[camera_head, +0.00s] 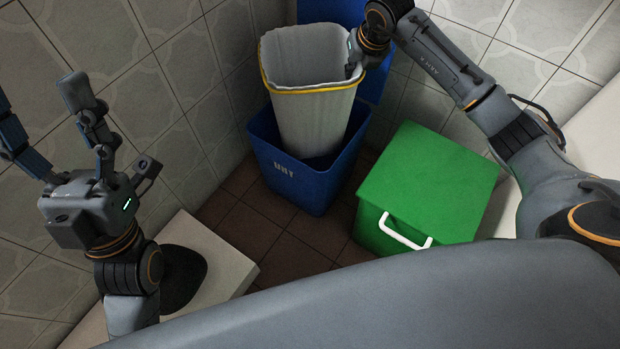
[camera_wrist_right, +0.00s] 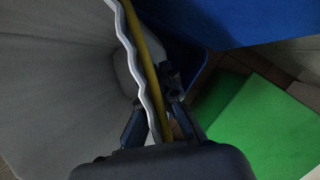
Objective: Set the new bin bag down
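The new bin bag (camera_head: 308,110) is a pale grey-white, tapered liner with a yellow band around its open top. It stands upright with its lower end inside the mouth of the blue bin (camera_head: 305,190), and most of it rises above the bin's rim. My right gripper (camera_head: 354,58) is at the right side of the bag's top edge. In the right wrist view its fingers (camera_wrist_right: 160,112) lie on both sides of the bag's wavy rim (camera_wrist_right: 142,55) and pinch it; the exact contact is partly hidden. My left gripper (camera_head: 92,125) is empty, fingers spread, far left.
A green lidded bin (camera_head: 430,175) with a white handle stands right of the blue bin. The blue lid (camera_head: 330,12) stands raised behind the bag. Tiled walls (camera_head: 195,75) close in behind. Brown floor tiles (camera_head: 262,238) are clear in front. A pale ledge (camera_head: 225,262) is at lower left.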

